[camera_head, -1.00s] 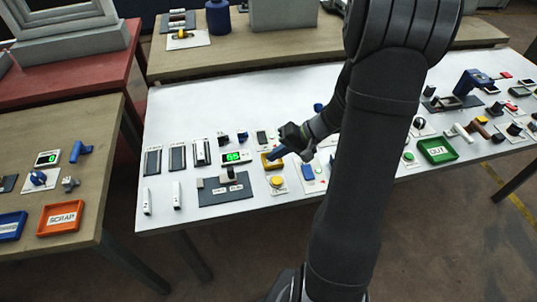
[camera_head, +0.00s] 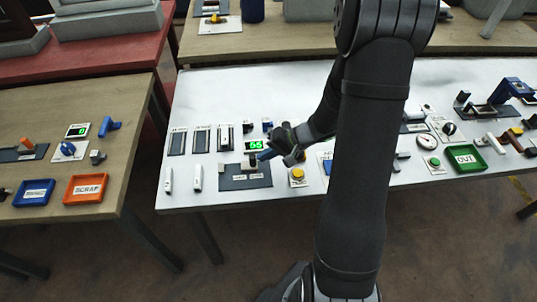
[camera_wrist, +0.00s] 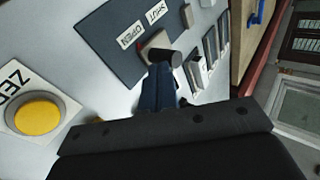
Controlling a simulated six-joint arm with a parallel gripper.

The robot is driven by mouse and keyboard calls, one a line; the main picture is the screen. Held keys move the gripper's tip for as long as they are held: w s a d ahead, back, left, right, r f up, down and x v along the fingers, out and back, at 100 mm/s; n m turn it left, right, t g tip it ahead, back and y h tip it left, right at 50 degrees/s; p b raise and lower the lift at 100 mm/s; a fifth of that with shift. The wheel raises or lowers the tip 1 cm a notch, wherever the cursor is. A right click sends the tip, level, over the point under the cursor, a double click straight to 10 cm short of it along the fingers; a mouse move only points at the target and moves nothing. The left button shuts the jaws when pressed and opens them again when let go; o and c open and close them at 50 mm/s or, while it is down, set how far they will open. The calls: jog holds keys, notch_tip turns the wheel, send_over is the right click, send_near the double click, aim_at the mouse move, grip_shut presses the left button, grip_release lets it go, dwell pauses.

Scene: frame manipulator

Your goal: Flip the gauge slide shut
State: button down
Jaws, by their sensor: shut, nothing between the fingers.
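The gauge slide sits on a dark plate (camera_head: 232,184) on the white table, with OPEN and SHUT labels along it. In the wrist view the plate (camera_wrist: 97,50) carries the slide's pale block with a black round knob (camera_wrist: 159,48), beside the OPEN label (camera_wrist: 130,35). The SHUT label (camera_wrist: 155,12) is farther along. My gripper (camera_wrist: 157,88) is shut and empty, its blue fingers just by the knob; I cannot tell whether they touch it. In the head view my gripper (camera_head: 266,154) is at the plate's right side, partly hiding the slide.
A green-lit display (camera_head: 254,145) stands behind the plate. A yellow button (camera_head: 297,174) is just right of it; the wrist view shows it (camera_wrist: 38,117) too. Several dark slotted panels (camera_head: 201,140) and two white sticks (camera_head: 197,177) lie to the left. A green OUT tray (camera_head: 465,157) is farther right.

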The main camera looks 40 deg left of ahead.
aim_at(250, 167)
jog(key=shift+s+a, duration=2)
jog(key=shift+s, duration=0.1)
jog(key=shift+d, duration=0.1)
jog(key=shift+w+d, duration=0.2)
jog(key=shift+w, duration=0.05)
jog(key=w+d, duration=0.1)
jog(key=w+d+r, duration=0.1)
jog(key=d, duration=0.1)
jog(key=shift+w+d, duration=0.3)
jog(key=shift+w, duration=0.05)
jog(key=v, duration=0.8)
jog(key=shift+d+r, duration=0.15)
jog(key=shift+d, duration=0.1)
jog(key=shift+w, duration=0.1)
